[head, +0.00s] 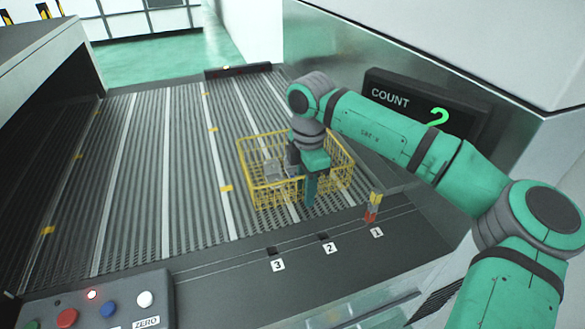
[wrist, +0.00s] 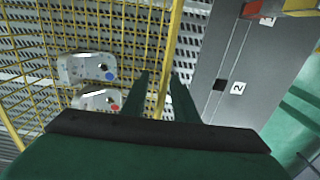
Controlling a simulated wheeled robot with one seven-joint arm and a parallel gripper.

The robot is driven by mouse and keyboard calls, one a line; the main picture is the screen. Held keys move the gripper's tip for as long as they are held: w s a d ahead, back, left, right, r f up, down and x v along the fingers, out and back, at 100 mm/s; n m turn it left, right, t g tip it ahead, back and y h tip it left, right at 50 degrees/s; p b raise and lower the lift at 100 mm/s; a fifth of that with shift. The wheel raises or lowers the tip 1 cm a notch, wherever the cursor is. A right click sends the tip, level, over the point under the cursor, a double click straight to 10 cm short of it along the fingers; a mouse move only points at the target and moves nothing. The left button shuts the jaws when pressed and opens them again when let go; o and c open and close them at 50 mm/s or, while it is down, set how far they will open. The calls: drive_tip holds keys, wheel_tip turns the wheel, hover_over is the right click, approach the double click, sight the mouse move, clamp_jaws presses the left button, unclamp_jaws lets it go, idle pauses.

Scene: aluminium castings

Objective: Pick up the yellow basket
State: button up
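The yellow basket (head: 262,187) is a wire basket standing on the ribbed conveyor bed, near its front edge. It holds two grey castings, one with a blue dot (wrist: 85,67) and one with a red dot (wrist: 97,100). My gripper (head: 309,190) points down at the basket's front wall. In the wrist view, the yellow rim (wrist: 170,62) runs between my two separated fingers (wrist: 163,88), with a gap showing beside it. My arm hides part of the basket's middle in the head view.
A red and yellow peg (head: 373,208) stands by label 1, right of the basket. Labels 2 and 3 mark slots along the dark front ledge. A button panel (head: 95,309) is at lower left. A COUNT display (head: 420,105) reads 2. The bed left of the basket is clear.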

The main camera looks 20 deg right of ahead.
clamp_jaws()
drive_tip(key=shift+r, duration=0.1)
drive_tip(key=shift+w, duration=0.1)
